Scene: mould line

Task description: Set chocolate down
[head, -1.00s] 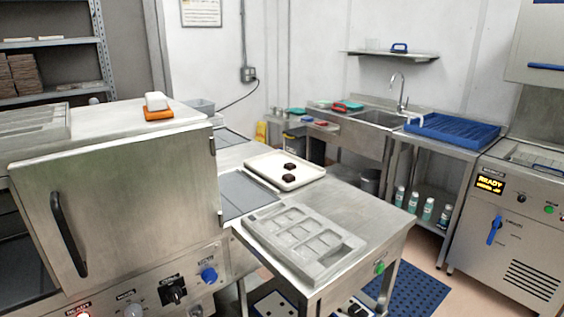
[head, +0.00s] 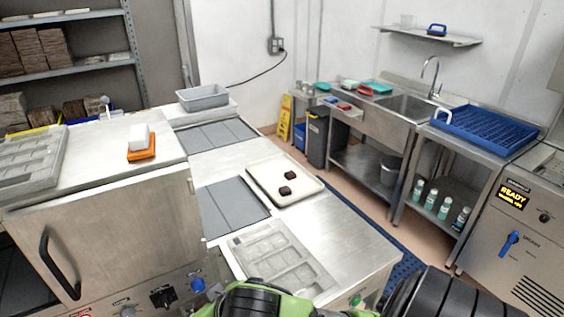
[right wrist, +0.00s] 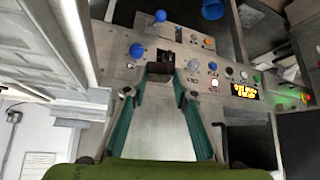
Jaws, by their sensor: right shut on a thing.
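In the right wrist view my right gripper (right wrist: 160,88) has its teal fingers around a small dark brown block, which looks like a chocolate (right wrist: 160,70). In the head view only green and black parts of my arm show at the bottom edge; the fingertips and held piece are out of that view. A cream tray (head: 264,172) lies on the steel counter with two dark chocolates, one at the back (head: 290,175) and one nearer (head: 285,190). The tray has bare room around them. My left gripper is not in view.
A grey mould (head: 280,262) lies on the counter in front of the tray. A steel cabinet (head: 115,225) stands at left, with an orange-based white block (head: 140,142) on top. A grey bin (head: 203,97) sits behind. A blue rack (head: 480,130) is at right.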

